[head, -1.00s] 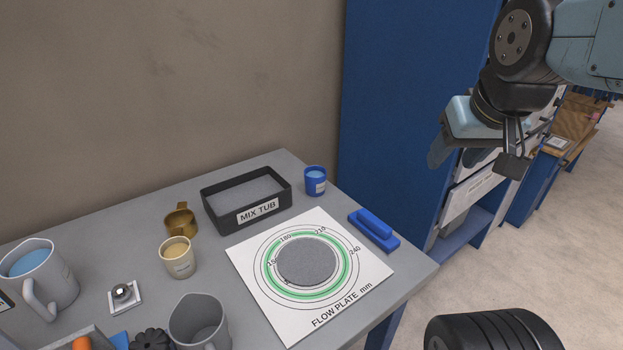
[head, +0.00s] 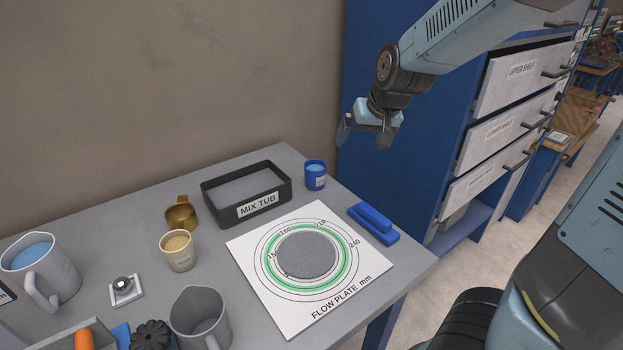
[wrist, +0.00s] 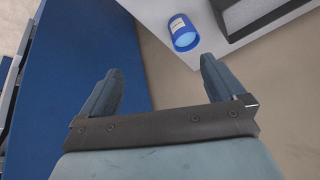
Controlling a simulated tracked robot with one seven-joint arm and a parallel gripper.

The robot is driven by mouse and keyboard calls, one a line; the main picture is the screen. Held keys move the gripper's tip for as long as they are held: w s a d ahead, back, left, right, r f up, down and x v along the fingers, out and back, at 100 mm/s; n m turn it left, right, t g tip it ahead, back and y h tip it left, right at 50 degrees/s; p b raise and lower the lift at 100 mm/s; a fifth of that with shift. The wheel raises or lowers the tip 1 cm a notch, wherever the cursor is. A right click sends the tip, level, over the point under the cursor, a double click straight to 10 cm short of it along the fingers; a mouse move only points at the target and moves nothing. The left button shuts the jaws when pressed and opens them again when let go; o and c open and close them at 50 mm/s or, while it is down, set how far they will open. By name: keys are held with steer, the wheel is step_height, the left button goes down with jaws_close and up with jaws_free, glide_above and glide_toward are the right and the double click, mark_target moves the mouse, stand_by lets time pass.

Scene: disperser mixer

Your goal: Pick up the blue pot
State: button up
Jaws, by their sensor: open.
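The blue pot (head: 315,175) stands upright at the back right of the grey table, with a white label on its side and light blue contents. It also shows in the wrist view (wrist: 184,33), beyond the fingers at the top. My gripper (head: 362,130) is open and empty, above and to the right of the pot in the head view, in front of the blue cabinet. In the wrist view my gripper's two fingers (wrist: 160,80) are wide apart with nothing between them. The pot is apart from them.
The black mix tub (head: 246,195) stands close to the left of the pot. A blue handled block (head: 373,223) and the white flow plate (head: 340,283) lie in front. The blue cabinet (head: 420,190) rises behind on the right, and the wall is behind the table.

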steer(key=n+t+h, duration=0.1)
glide_toward(315, 176)
step_height(315, 176, up, 2)
steer(key=w, duration=0.2)
steer(key=shift+x, duration=6.8)
steer(key=shift+d, duration=0.2)
steer(key=shift+c, duration=0.5)
steer(key=shift+r, duration=0.1)
steer(key=c, duration=1.1)
